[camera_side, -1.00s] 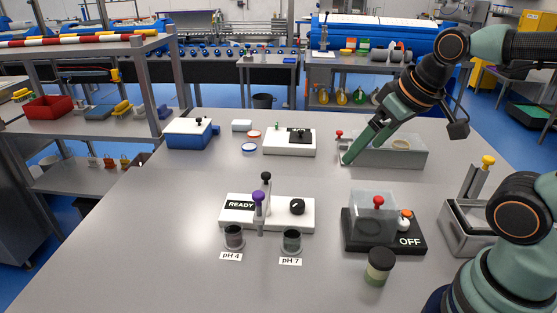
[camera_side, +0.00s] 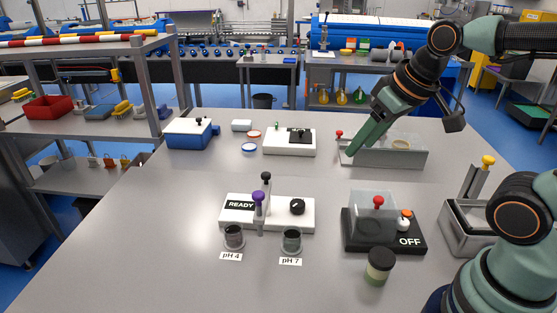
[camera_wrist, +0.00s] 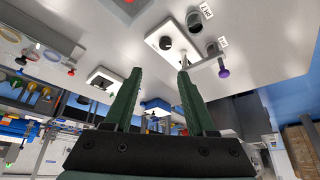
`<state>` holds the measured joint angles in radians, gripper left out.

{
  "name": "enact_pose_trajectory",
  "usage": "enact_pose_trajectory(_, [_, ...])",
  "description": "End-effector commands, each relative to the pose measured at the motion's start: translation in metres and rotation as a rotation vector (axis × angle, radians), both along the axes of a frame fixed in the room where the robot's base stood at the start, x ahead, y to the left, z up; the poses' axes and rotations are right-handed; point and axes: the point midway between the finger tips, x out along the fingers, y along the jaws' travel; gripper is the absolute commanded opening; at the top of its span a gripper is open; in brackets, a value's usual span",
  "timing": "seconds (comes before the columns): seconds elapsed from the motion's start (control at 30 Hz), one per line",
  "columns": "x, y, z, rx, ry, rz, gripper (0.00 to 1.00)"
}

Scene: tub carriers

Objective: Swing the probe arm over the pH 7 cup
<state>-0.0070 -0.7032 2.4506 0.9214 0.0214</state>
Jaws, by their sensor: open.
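The pH meter (camera_side: 227,217) is a white block with a READY display and a black dial. Its probe arm (camera_side: 259,211) has a purple knob (camera_side: 258,197), and its lower end hangs between the two cups. The pH 7 cup (camera_side: 291,241) stands to its right and the pH 4 cup (camera_side: 234,238) to its left, both labelled and dark inside. In the wrist view the purple knob (camera_wrist: 223,72) and the pH 7 cup (camera_wrist: 194,22) show beyond the fingers. My gripper (camera_wrist: 160,72) is open and empty. In the side view my gripper (camera_side: 350,152) is well above and right of the probe.
A clear-covered box marked OFF (camera_side: 384,242) and a lidded jar (camera_side: 379,265) stand right of the meter. A grey tray (camera_side: 410,158) is behind my gripper. A white device (camera_side: 275,146) and a blue tub (camera_side: 190,140) stand at the back. The front-left table is clear.

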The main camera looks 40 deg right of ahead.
Motion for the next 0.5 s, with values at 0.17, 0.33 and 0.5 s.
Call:
enact_pose_trajectory(0.17, [0.03,0.01,0.019,0.035,0.08,-0.049,0.57])
enact_pose_trajectory(0.33, [0.068,0.024,0.033,0.067,0.173,-0.116,0.57])
enact_pose_trajectory(0.5, [0.107,0.04,0.035,0.086,0.266,-0.186,0.57])
